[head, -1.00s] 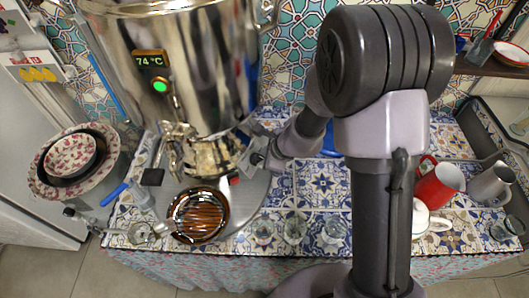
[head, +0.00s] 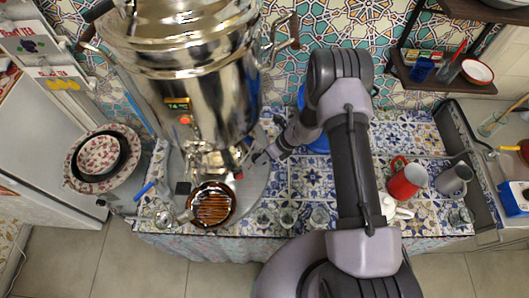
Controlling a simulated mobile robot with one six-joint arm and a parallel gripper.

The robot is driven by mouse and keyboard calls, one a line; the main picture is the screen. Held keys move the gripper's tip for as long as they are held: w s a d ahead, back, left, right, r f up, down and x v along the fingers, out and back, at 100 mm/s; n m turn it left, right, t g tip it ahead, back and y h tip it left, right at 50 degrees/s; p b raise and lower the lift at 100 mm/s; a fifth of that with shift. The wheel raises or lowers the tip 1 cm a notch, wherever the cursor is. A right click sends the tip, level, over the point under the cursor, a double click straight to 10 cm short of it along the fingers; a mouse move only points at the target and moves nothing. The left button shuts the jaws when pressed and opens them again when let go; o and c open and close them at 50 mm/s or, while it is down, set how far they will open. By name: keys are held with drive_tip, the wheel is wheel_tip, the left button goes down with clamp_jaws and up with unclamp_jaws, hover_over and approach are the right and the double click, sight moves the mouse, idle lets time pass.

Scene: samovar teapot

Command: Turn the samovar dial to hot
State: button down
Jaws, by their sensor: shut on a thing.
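The shiny metal samovar (head: 205,105) stands at the left of the tiled counter. Its front has a small lit display (head: 178,104), whose figures are too small to read surely now, and a round lamp (head: 185,120) glowing orange-red. A spout juts out below, above a brown striped bowl (head: 212,206). My gripper (head: 254,160) is low at the right side of the samovar's base, shut on the dial there. The dial is mostly hidden by the fingers, so its setting cannot be read. A small red mark (head: 238,175) shows beside the gripper.
A red mug (head: 405,182), a grey mug (head: 453,180) and a white teapot (head: 390,209) stand at the right. Several small glasses line the front edge. Stacked bowls (head: 100,156) are at the left. Tiles between the samovar and my arm are clear.

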drive_tip(key=shift+m, duration=0.5)
drive_tip(key=c, duration=1.4)
unclamp_jaws()
drive_tip(key=shift+c, duration=0.2)
drive_tip(key=w+p+v, duration=0.1)
drive_tip(key=p+v, duration=0.2)
drive_tip(key=v, duration=1.4)
drive_tip(key=shift+s+d, duration=0.25)
drive_tip(key=shift+d, duration=0.05)
